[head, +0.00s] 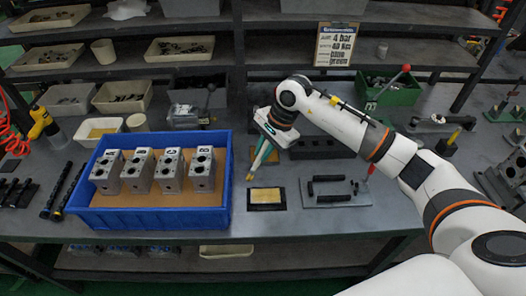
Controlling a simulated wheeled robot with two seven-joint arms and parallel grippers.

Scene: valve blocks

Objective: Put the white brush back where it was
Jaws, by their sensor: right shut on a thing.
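My right gripper (265,148) hangs above the bench, just right of the blue crate, pointing down and slightly left. It is shut on a thin brush (256,163), of which a pale body and a tan tip show. Most of the brush is hidden by the fingers, so its full shape and colour are hard to tell. The tip is above and slightly left of a black-edged tray with a yellow pad (265,196), and seems apart from it. My left gripper is out of view.
A blue crate (150,218) holds several metal valve blocks (170,171). Right of the yellow pad lies a grey plate with black bars (335,190) and a red-tipped tool. A dark block with holes (322,146) stands behind. The bench front right of the plate is clear.

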